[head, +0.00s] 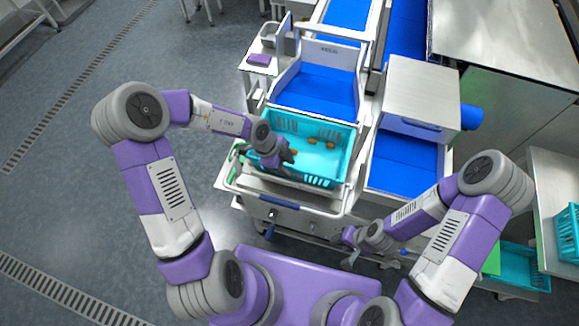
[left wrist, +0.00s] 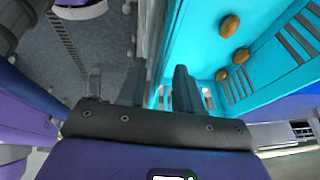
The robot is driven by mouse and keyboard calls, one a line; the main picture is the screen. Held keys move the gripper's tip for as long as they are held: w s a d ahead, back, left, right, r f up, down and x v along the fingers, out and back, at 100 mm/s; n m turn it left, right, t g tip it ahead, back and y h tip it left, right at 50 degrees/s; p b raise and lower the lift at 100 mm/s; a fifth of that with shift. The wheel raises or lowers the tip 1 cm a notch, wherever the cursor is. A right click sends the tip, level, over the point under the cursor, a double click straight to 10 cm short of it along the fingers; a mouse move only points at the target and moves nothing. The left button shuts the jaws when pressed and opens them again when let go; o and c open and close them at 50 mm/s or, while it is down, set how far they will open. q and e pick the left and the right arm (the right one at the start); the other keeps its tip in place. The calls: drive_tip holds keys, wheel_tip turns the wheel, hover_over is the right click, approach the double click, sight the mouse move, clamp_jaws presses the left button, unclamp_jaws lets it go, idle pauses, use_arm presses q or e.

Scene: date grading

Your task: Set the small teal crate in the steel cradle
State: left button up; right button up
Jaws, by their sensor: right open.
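A teal crate (head: 325,178) with slotted walls sits at the lower end of the blue chute and holds several brown dates. It fills the right of the left wrist view (left wrist: 212,45). My left gripper (head: 283,160) is at the crate's near left corner. In the left wrist view its fingers (left wrist: 160,88) are apart, around or beside the crate's side wall; I cannot tell whether they grip it. A pale metal frame (head: 290,216) lies under and in front of the crate; whether it is the steel cradle is unclear. My right gripper (head: 350,248) is open and empty, right of the frame.
Two other teal crates, one low (head: 526,268) and one on a side shelf (head: 570,232), stand at the right. A blue conveyor (head: 404,165) under a metal cover is right of the crate. A purple object (head: 259,59) lies on a back-left shelf. Floor at left is clear.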

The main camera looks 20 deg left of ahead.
use_arm(q)
drive_tip(key=p+v, duration=0.2)
drive_tip(key=v, duration=0.7)
drive_tip(key=shift+r, duration=0.15)
drive_tip(key=shift+a, duration=0.1)
